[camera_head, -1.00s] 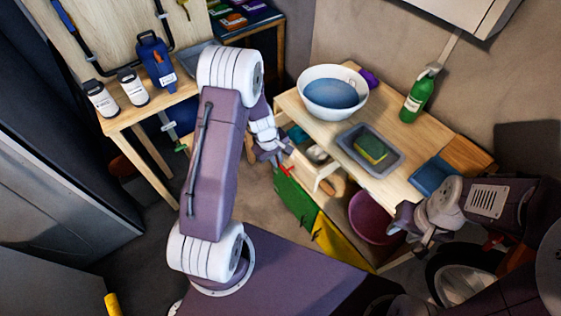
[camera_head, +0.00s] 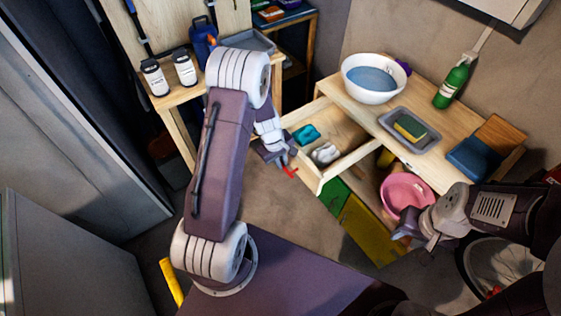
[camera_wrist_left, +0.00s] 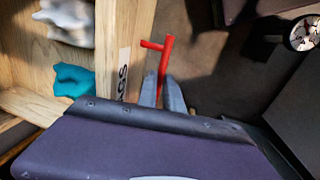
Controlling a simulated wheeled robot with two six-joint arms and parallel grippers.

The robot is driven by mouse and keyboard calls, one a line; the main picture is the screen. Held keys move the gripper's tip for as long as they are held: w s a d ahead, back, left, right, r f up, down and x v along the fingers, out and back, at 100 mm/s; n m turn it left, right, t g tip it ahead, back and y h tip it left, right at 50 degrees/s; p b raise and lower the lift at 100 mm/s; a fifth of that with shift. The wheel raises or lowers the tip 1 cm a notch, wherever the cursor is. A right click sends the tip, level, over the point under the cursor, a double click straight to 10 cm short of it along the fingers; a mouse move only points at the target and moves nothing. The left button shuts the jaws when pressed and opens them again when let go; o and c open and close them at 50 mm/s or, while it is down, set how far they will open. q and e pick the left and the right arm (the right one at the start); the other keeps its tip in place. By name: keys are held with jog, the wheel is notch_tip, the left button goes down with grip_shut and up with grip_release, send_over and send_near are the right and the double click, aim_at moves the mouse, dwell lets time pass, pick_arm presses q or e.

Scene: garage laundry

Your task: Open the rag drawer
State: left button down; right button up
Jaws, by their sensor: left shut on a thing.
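The rag drawer (camera_head: 318,179) is a light wooden drawer pulled well out of the workbench. A teal rag (camera_head: 306,134) and a whitish rag (camera_head: 325,153) lie inside it. In the left wrist view a label ending in "GS" shows on the drawer front (camera_wrist_left: 133,45), beside the red handle (camera_wrist_left: 164,62). My left gripper (camera_wrist_left: 163,88) is shut on the red handle; in the head view it (camera_head: 284,164) is at the drawer's front. My right gripper (camera_head: 408,236) hangs empty-looking near the bench's right end, its jaws too small to judge.
On the bench (camera_head: 440,176) are a white basin (camera_head: 374,92), a grey tray (camera_head: 390,118) with a sponge, and a green bottle (camera_head: 452,86). A pink tub (camera_head: 405,190) stands below. Bare floor (camera_head: 270,205) lies before the drawer.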

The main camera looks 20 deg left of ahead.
dwell(0.3)
pick_arm(q)
jog(key=c, duration=1.5)
grip_release()
jog(key=r+p, duration=0.1)
jog(key=r, duration=0.2)
jog(key=s+r+p, duration=0.1)
jog(key=r, duration=0.2)
jog(key=a+r+p, duration=0.1)
jog(key=r, duration=0.2)
jog(key=shift+s, duration=0.3)
jog(key=shift+d, duration=0.15)
jog(key=s+d+r+m+t+p, duration=0.1)
jog(key=s+d+r+m+p, duration=0.15)
jog(key=r, duration=0.35)
jog(key=s+d+r+m+p, duration=0.1)
jog(key=s+d+r+m, duration=0.25)
jog(key=r, duration=0.25)
jog(key=shift+s+a+f+m+g+y, duration=0.15)
jog(key=shift+s+f+m+g, duration=0.1)
jog(key=shift+s+m, duration=0.9)
jog(key=shift+s+d+f+m+g+y, duration=0.1)
jog(key=shift+s+f+m+g+y, duration=0.15)
jog(key=shift+s+m, duration=0.9)
jog(key=shift+s+a+f+m+g+y, duration=0.1)
jog(key=shift+s+m+g, duration=0.35)
jog(key=shift+s, duration=1.2)
